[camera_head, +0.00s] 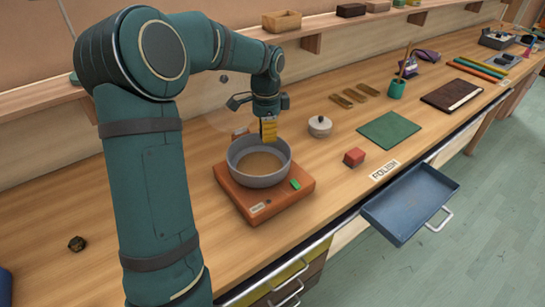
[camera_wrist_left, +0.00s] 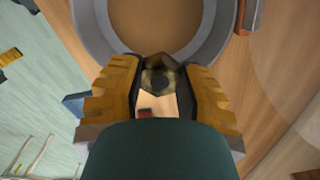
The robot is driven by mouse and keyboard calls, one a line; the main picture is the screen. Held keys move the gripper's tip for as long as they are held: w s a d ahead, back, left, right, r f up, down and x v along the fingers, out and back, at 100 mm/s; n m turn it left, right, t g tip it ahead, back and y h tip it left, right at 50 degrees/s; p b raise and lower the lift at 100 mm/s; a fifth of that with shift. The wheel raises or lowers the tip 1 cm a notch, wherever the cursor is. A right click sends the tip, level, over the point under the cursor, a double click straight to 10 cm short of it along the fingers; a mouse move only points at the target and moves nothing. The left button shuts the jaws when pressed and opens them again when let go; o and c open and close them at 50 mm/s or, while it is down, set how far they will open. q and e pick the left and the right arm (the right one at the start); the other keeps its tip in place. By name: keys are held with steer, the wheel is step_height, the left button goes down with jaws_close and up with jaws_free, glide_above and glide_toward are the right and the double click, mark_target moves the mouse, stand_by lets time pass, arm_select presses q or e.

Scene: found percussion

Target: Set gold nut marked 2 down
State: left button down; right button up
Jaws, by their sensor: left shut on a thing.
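My left gripper (camera_head: 268,138) is above the far rim of a grey bowl (camera_head: 258,180). In the left wrist view its yellow fingers (camera_wrist_left: 159,92) are shut on a dark gold nut (camera_wrist_left: 158,64), with the hole facing the camera. No number is readable on it. The nut overlaps the bowl's rim (camera_wrist_left: 90,25) in that view; I cannot tell whether they touch. The bowl has a tan inside and stands on an orange-red block (camera_head: 284,208) with a label and a small green piece. Another dark gold nut (camera_head: 77,243) lies alone at the left of the workbench. My right gripper is out of view.
Right of the bowl are a small lidded pot (camera_head: 319,126), a red cube (camera_head: 354,157) and a green mat (camera_head: 388,131). A "POLISH" label (camera_head: 384,170) lies near the front edge. A blue drawer (camera_head: 408,205) stands open. Bare wood lies left of the block.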

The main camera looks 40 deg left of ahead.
mark_target(267, 163)
arm_select(q)
steer(key=shift+w+f, duration=0.1)
steer(key=shift+f, duration=0.35)
steer(key=f, duration=0.2)
steer(key=f+b, duration=0.1)
steer(key=shift+s+f, duration=0.25)
steer(key=shift+f, duration=0.1)
steer(key=shift+f+b, duration=0.6)
steer(key=shift+f, duration=1.95)
steer(key=shift+f, duration=0.2)
steer(key=c, duration=0.7)
jaws_free()
steer(key=shift+r, duration=0.1)
